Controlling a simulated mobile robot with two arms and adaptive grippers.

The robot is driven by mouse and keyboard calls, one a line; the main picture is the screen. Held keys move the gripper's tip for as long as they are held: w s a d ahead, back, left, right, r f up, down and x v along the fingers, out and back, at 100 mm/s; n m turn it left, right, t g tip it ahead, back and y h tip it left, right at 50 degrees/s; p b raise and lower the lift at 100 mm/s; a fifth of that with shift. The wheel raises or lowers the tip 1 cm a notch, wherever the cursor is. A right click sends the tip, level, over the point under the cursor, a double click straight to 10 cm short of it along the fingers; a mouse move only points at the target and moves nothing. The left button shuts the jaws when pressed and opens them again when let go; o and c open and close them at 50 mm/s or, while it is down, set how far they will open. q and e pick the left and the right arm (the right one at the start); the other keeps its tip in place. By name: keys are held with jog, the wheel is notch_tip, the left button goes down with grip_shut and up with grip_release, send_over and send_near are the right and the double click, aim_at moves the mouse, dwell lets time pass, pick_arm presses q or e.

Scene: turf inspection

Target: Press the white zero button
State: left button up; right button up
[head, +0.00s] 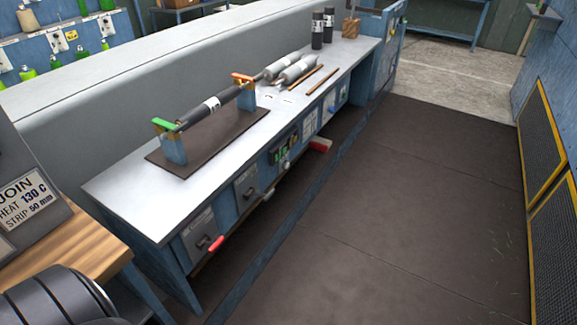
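I cannot make out a white zero button for certain. The long workbench (130,200) has a row of control panels along its blue front. One panel has a dark display with green marks (283,153), and a small pale round part (285,165) sits just below it; I cannot tell whether that is a button. Farther along the front are small pale panels (310,124), too small to read. Neither my left nor my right gripper is in view.
A dark roller (212,104) rests on two supports on a brown mat (185,172). Grey cylinders (298,70) lie beyond. A red handle (215,243) and a red block (320,144) stick out from the bench front. The dark floor (400,200) on the right is clear.

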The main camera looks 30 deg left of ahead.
pick_arm(q)
grip_shut()
jog(key=shift+a, duration=0.1)
dwell(1.2)
